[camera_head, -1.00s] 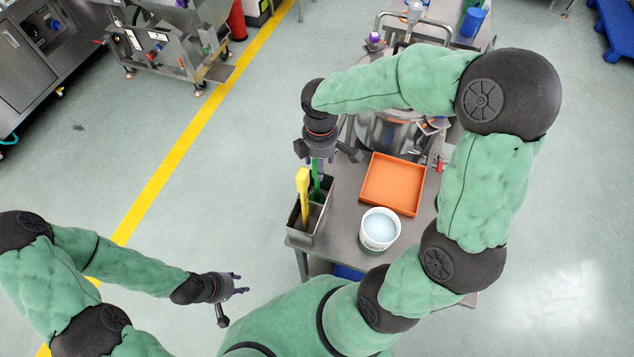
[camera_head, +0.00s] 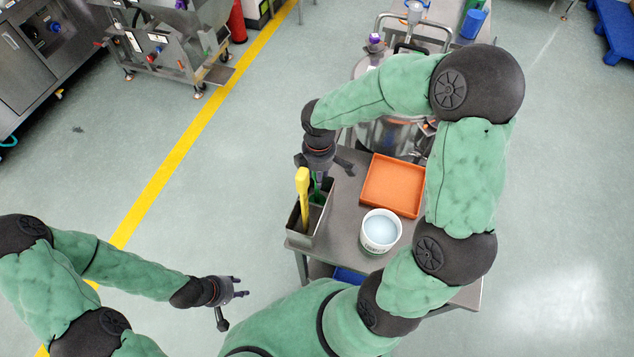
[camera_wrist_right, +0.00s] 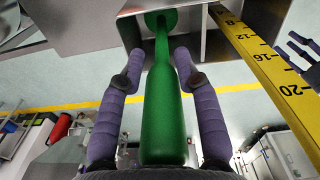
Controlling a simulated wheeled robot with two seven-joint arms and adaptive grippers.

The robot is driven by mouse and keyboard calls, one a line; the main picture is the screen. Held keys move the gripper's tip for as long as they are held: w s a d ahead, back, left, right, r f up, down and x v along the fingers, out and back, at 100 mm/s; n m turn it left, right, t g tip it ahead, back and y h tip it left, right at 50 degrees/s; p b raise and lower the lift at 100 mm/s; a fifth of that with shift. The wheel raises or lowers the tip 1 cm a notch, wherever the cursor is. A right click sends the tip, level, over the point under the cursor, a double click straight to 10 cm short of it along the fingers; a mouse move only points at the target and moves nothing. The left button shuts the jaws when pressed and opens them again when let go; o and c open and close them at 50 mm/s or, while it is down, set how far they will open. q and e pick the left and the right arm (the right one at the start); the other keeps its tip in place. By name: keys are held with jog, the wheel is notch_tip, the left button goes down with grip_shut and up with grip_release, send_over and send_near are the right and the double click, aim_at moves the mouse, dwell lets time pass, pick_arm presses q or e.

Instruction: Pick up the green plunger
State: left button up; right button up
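The green plunger (camera_head: 316,188) stands upright in a grey metal holder (camera_head: 302,236) at the table's left edge. In the right wrist view its green handle (camera_wrist_right: 163,110) runs up between the two purple fingers of my right gripper (camera_wrist_right: 160,66). The fingers are open, one on each side, with gaps to the handle's narrower part. In the head view the right gripper (camera_head: 317,172) points down over the holder, partly hidden by its own wrist. My left gripper (camera_head: 242,287) is open and empty, over the floor left of the table.
A yellow-handled tool (camera_head: 303,190) with a numbered scale stands beside the plunger in the holder. An orange tray (camera_head: 393,187) and a white tub (camera_head: 381,232) are on the table. A metal vessel (camera_head: 385,140) stands behind. Floor left of the table is clear.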

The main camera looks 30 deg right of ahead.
grip_shut()
jog(key=shift+r, duration=0.2)
pick_arm(q)
notch_tip(320, 180, up, 3)
jog(key=p, duration=0.3)
pick_arm(e)
notch_tip(320, 180, up, 18)
jog(key=shift+f, duration=0.15)
pick_arm(q)
jog(key=shift+r, duration=0.1)
